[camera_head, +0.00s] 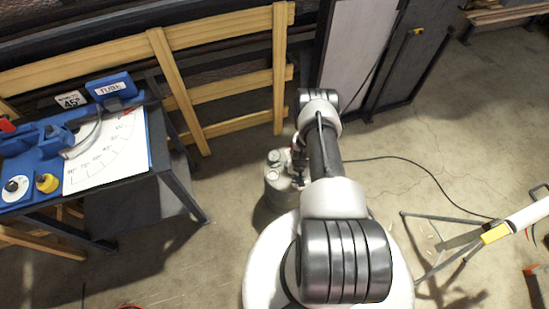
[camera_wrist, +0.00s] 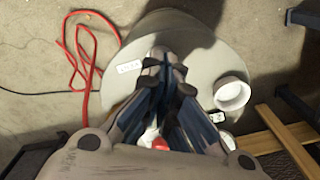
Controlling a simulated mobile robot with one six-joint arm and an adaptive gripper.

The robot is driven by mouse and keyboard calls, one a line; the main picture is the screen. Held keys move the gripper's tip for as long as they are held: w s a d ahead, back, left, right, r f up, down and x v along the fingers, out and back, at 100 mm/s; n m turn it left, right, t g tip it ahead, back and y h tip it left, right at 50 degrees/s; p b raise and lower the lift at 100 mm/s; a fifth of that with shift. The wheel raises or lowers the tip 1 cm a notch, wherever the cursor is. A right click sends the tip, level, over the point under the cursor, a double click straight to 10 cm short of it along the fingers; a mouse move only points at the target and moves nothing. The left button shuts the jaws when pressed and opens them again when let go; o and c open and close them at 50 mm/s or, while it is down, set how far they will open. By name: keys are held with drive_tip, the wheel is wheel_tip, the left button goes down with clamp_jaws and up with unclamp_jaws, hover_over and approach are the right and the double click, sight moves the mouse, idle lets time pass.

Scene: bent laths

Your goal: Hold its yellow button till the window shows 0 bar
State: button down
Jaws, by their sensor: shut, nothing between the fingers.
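A grey drum-shaped tank (camera_wrist: 205,45) fills the middle of the wrist view. It also shows beside my arm in the head view (camera_head: 272,196), partly hidden. Its top carries a white round cap (camera_wrist: 231,94), a small label (camera_wrist: 128,67) and a small black-and-white piece (camera_wrist: 217,117). A red round part (camera_wrist: 158,143) shows between my fingers. My gripper (camera_wrist: 164,60) is shut and empty over the tank top; I cannot tell whether its tips touch it. I see no yellow button on the tank and no readable window; the fingers hide part of the top.
A red hose (camera_wrist: 85,55) lies left of the tank. At the left, a bench (camera_head: 178,190) carries a blue fixture (camera_head: 60,135) with a yellow knob (camera_head: 47,183) and an angle sheet (camera_head: 112,155). A wooden rack (camera_head: 225,90) stands behind. A stand (camera_head: 440,255) is at right.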

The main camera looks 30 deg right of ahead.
drive_tip(key=shift+f+b, duration=1)
drive_tip(key=shift+f, duration=0.2)
drive_tip(key=shift+r, duration=0.1)
idle(1.0)
drive_tip(key=shift+r+p, duration=2.35)
drive_tip(key=shift+r, duration=1.15)
drive_tip(key=shift+f, duration=0.1)
